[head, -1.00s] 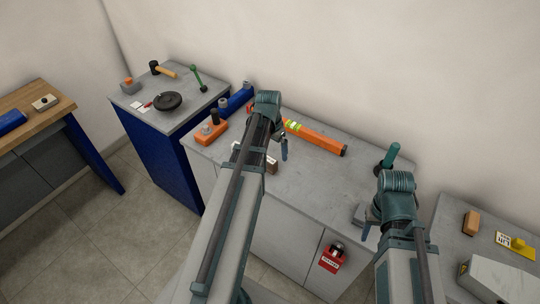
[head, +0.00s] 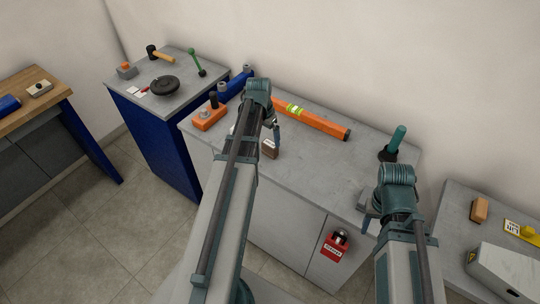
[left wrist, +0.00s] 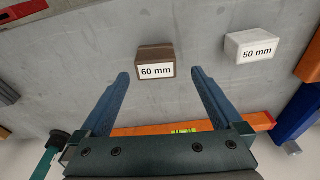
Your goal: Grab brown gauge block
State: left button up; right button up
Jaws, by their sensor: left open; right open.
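The brown gauge block (head: 270,149), labelled 60 mm, stands on the grey top of the middle cart, near its front edge. In the left wrist view the brown block (left wrist: 156,56) lies ahead of the gap between my left fingertips, roughly centred.
A white 50 mm block (left wrist: 252,46) stands beside the brown one. An orange level (head: 318,124) lies behind, with an orange block (head: 209,118) at left and a teal-handled tool (head: 394,145) at right. A red padlock tag (head: 335,246) hangs on the cart front.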

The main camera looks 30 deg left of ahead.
aim_at(269, 144)
pick_arm(q)
jog(key=shift+w+d+f+b, duration=0.1)
jog(key=shift+w+f+b, duration=0.1)
jog(key=shift+f+b, duration=0.95)
jog(key=shift+w+d+f+b, duration=0.15)
jog(key=shift+f+b, duration=0.75)
jog(key=shift+f, duration=0.35)
jog(key=shift+w+d+f+b, duration=0.1)
jog(key=shift+w+f+b, duration=0.1)
jog(key=shift+f+b, duration=0.95)
grip_shut()
